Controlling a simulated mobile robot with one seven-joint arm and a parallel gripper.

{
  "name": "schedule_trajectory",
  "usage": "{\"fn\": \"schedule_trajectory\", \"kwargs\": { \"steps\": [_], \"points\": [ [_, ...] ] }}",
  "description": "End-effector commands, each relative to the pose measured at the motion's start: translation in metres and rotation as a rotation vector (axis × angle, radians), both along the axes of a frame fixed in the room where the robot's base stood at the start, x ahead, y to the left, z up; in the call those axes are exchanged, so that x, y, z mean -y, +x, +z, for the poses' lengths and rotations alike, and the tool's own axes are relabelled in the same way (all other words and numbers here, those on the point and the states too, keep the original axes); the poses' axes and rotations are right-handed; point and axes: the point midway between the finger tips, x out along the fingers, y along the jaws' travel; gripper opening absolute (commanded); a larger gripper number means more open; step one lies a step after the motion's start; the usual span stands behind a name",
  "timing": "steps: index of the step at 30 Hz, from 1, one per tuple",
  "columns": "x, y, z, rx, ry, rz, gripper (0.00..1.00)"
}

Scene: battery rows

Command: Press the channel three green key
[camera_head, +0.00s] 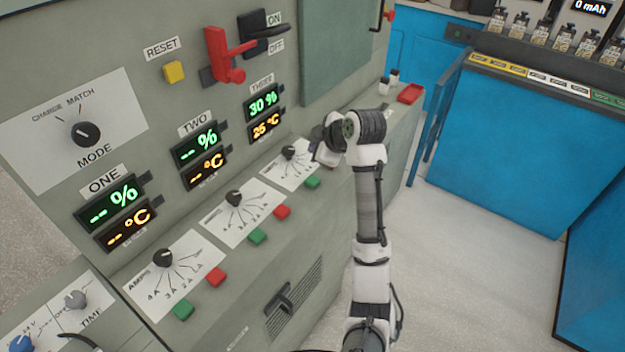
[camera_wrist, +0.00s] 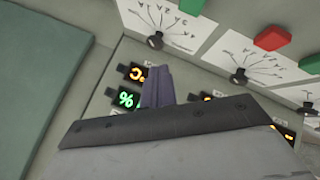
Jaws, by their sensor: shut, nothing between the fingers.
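The channel three green key (camera_head: 313,182) is a small square on the sloped ledge, below the white dial card with the third black knob (camera_head: 288,152). It also shows at the top edge of the wrist view (camera_wrist: 197,6). My gripper (camera_head: 322,138) is beside and above that dial card, apart from the green key. In the wrist view, the shut fingers (camera_wrist: 157,88) point toward the panel displays, with nothing held. The channel three red key is not visible. The THREE display (camera_head: 263,103) reads 30 % and 25 °C.
Channel two's green key (camera_head: 258,236) and red key (camera_head: 282,211), and channel one's green key (camera_head: 183,309) and red key (camera_head: 215,276), sit along the same ledge. A red lever (camera_head: 226,55) sticks out above. Blue cabinets (camera_head: 510,145) stand at right, with clear floor between.

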Motion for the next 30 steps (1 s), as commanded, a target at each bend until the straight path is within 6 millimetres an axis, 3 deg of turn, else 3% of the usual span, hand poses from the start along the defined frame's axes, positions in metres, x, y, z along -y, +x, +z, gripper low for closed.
{"fn": "schedule_trajectory", "kwargs": {
  "steps": [15,30],
  "points": [
    [0.000,0.000,-0.072,-0.001,0.001,-0.001,0.00],
    [0.000,0.000,-0.080,0.000,0.001,-0.001,0.00]
  ]
}}
